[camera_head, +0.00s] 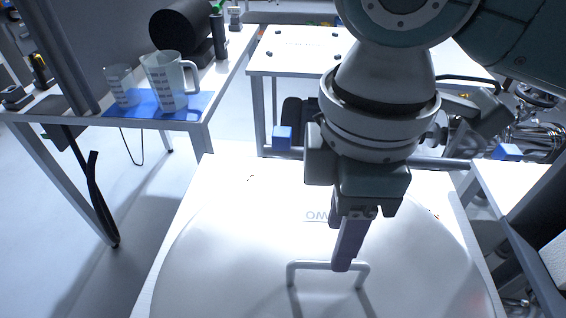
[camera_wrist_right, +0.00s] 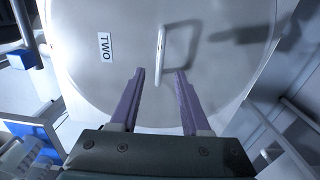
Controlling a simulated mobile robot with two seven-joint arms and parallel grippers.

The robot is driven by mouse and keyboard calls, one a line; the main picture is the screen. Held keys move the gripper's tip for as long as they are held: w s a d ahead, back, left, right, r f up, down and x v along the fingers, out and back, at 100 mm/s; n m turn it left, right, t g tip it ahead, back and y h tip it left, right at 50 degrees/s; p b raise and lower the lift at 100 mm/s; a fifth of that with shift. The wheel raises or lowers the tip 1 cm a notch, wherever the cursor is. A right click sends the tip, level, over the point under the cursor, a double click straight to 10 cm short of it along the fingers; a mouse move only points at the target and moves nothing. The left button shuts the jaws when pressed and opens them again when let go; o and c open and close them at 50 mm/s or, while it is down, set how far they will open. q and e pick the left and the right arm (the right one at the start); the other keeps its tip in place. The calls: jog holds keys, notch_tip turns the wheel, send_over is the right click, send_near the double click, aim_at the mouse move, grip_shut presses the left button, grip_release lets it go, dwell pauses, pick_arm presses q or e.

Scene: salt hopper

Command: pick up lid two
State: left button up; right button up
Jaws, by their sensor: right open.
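Lid two (camera_head: 230,260) is a large round pale metal lid with a grey bar handle (camera_head: 328,264), at the bottom of the head view. A label reading TWO (camera_wrist_right: 105,48) shows on the lid (camera_wrist_right: 200,90) in the right wrist view, left of the handle (camera_wrist_right: 161,55). My right gripper (camera_head: 347,262) is above the lid near the right part of the handle. In the right wrist view its two purple fingers (camera_wrist_right: 160,73) are apart and empty, with the handle just ahead of the gap between them. My left gripper is not in view.
Two measuring jugs (camera_head: 165,82) stand on a blue mat (camera_head: 196,103) on the left table, near a black cylinder (camera_head: 180,30). A white table (camera_head: 300,62) stands behind the lid. Another white surface (camera_head: 505,185) borders the right side. Open floor lies to the left.

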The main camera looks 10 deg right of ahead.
aim_at(329, 265)
jog(key=shift+s+d+f, duration=0.1)
jog(key=shift+s+f, duration=0.05)
jog(key=shift+f, duration=0.45)
jog(key=shift+s+d+f, duration=0.1)
jog(key=shift+f, duration=0.5)
jog(key=f, duration=0.1)
jog(key=f+b, duration=0.1)
jog(key=f, duration=0.3)
jog(key=shift+w+a+f+b, duration=0.25)
jog(key=shift+b, duration=0.1)
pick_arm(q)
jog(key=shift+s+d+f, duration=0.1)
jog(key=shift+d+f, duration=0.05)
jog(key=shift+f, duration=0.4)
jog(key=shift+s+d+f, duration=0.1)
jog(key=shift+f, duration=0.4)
pick_arm(e)
jog(key=shift+c, duration=0.6)
grip_shut()
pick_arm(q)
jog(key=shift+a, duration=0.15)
pick_arm(e)
jog(key=shift+r, duration=0.1)
